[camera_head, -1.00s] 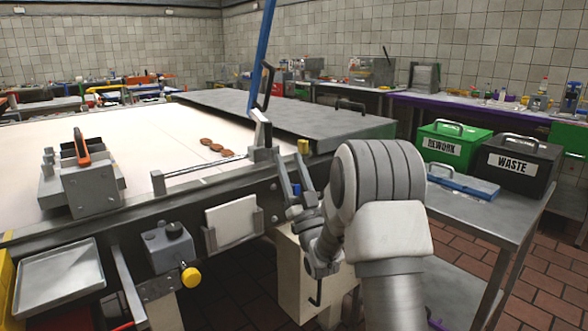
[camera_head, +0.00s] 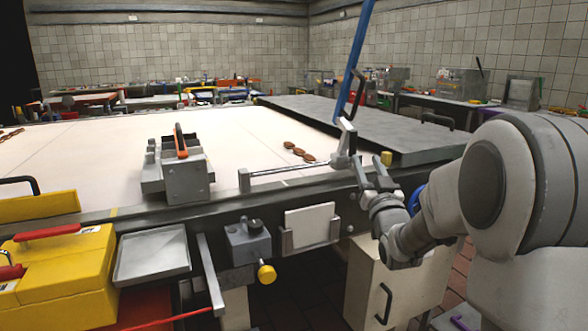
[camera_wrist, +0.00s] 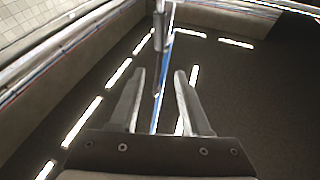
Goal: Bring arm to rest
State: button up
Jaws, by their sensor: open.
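My gripper (camera_head: 373,174) shows in the head view in front of the right part of the table's front edge, fingers pointing up. In the wrist view its two fingers (camera_wrist: 160,80) stand apart with nothing between them. The wrist camera looks up past a blue bar (camera_wrist: 162,95) toward a dark ceiling with bright light strips. In the head view the blue bar (camera_head: 358,52) rises steeply from a grey bracket (camera_head: 346,140) just above and left of the gripper. My arm bends in from the right, and its links hide part of the table's right end.
The white-topped table (camera_head: 100,150) carries a grey block with an orange handle (camera_head: 186,172) and several brown cookies (camera_head: 299,154). A yellow toolbox (camera_head: 62,270), a metal tray (camera_head: 152,256) and a yellow knob (camera_head: 267,274) line the near side. A beige cabinet (camera_head: 395,290) stands under the gripper.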

jog(key=s+a+f+g, duration=0.1)
jog(key=s+f+g, duration=0.35)
jog(key=s, duration=0.85)
jog(key=s+a+f+g+h, duration=0.1)
jog(key=s+a+f+g, duration=0.15)
jog(key=s+g, duration=0.65)
jog(key=s+a+f+g, duration=0.1)
jog(key=s+f+g, duration=0.3)
jog(key=s, duration=1.2)
notch_tip(320, 180, up, 28)
jog(key=t+p, duration=0.1)
jog(key=p, duration=2.7)
jog(key=shift+d, duration=0.15)
jog(key=shift+w+f, duration=0.1)
jog(key=shift+f, duration=0.05)
